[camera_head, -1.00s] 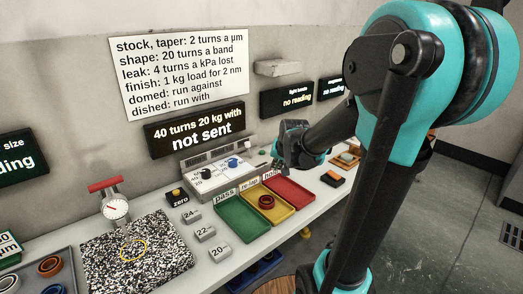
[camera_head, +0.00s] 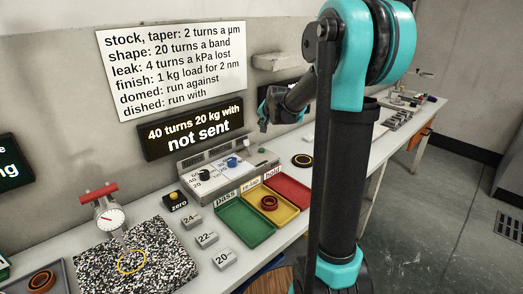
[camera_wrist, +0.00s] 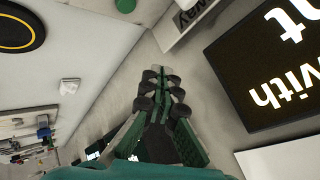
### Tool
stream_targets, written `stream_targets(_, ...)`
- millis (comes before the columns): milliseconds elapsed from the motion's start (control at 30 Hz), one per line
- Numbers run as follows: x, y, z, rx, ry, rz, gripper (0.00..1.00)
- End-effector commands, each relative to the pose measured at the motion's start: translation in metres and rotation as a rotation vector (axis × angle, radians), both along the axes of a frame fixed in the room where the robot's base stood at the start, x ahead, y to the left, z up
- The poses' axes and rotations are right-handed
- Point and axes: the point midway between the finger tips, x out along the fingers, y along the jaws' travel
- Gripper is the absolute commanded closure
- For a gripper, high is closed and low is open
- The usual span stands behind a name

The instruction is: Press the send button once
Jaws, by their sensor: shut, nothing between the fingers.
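A green round part, likely the same button (camera_wrist: 125,5), shows at the top edge of the wrist view. My gripper (camera_head: 265,122) is shut and empty, raised above the green button and near the wall. In the wrist view my gripper's closed fingers (camera_wrist: 161,76) point toward the wall, apart from the button. The dark display (camera_head: 195,130) reads "40 turns 20 kg with not sent".
Green (camera_head: 240,228), yellow (camera_head: 285,218) and red (camera_head: 291,190) trays stand in front, a red-brown ring (camera_head: 269,203) in the yellow one. A wall shelf (camera_head: 277,61) is above my gripper.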

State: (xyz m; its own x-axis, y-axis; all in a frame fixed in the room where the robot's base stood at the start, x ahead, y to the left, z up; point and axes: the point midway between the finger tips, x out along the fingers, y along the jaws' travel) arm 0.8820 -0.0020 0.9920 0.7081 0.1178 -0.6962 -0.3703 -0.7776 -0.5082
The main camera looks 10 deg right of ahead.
Motion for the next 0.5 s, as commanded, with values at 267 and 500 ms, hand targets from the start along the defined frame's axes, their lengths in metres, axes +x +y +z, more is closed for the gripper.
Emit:
stream_targets(267,0.0,0.0,-0.01,-0.001,0.0,0.001,1.0)
stream_targets(500,0.0,0.0,-0.04,-0.001,0.0,0.0,1.0)
